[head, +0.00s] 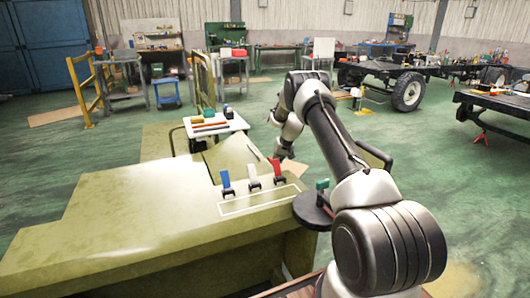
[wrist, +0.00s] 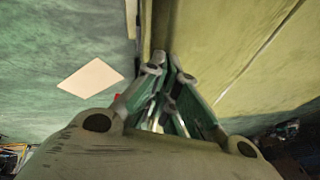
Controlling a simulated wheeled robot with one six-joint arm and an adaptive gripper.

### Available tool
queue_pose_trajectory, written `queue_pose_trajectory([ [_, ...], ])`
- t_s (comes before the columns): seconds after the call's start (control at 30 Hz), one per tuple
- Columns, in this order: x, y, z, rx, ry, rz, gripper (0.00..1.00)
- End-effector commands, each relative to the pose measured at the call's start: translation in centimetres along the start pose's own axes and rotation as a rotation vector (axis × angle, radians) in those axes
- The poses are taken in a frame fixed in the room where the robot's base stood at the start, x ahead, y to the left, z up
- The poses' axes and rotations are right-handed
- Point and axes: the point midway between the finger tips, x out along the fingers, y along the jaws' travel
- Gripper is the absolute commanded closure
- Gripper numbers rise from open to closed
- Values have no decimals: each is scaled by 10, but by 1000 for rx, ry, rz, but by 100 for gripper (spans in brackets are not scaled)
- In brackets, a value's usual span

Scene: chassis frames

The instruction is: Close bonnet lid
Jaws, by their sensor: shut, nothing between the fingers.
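The olive-green bonnet (head: 120,215) fills the lower left of the head view. A sloped olive panel (head: 233,155) at its far right end looks like the lid; I cannot tell how far it stands open. My gripper (head: 284,154) hangs from the bent arm just beyond that panel's right side, small and partly unclear there. In the wrist view my gripper (wrist: 167,65) is shut and empty, its fingertips at the edge of an olive surface (wrist: 225,50) crossed by a thin seam. Whether they touch it cannot be told.
A white tray (head: 232,122) with tools is behind. A wheeled chassis (head: 375,75) stands at the back right. Green floor between is open.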

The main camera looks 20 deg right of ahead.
Motion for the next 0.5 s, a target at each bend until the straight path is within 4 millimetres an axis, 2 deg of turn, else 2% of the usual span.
queue_pose_trajectory([
  [0.03, 13, 11, 4, 3, -2, 1, 100],
  [0.2, 49, 36, 13, 1, -1, 1, 100],
  [0.5, 97, 60, 26, -1, -1, 1, 100],
])
